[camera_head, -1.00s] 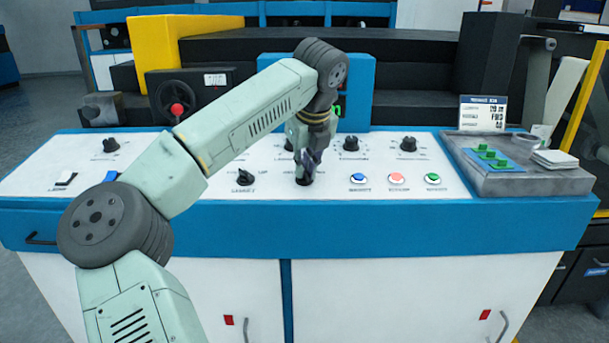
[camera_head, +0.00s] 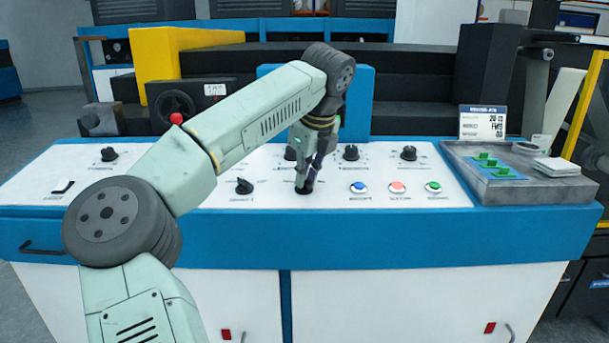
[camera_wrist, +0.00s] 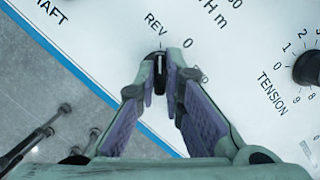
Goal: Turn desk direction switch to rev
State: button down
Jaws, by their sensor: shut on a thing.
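The direction switch is a small black knob (camera_wrist: 158,68) with a white line, seen in the wrist view below the printed letters REV (camera_wrist: 155,23). A printed 0 (camera_wrist: 187,43) lies to the right of REV. The line points up in the picture, roughly towards REV. My gripper (camera_wrist: 160,78) has its purple-padded fingers around the knob and is shut on it. In the head view my gripper (camera_head: 306,178) reaches down onto the white panel, and the knob's black base (camera_head: 304,189) shows under the fingertips.
Another black knob (camera_head: 244,186) stands left of my gripper. Blue (camera_head: 358,187), red (camera_head: 397,187) and green (camera_head: 433,187) buttons lie to the right. A TENSION dial (camera_wrist: 308,67) is near the wrist view's right edge. A grey tray (camera_head: 480,185) stands at the desk's right.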

jog(key=c, duration=1.7)
grip_release()
jog(key=v, duration=1.2)
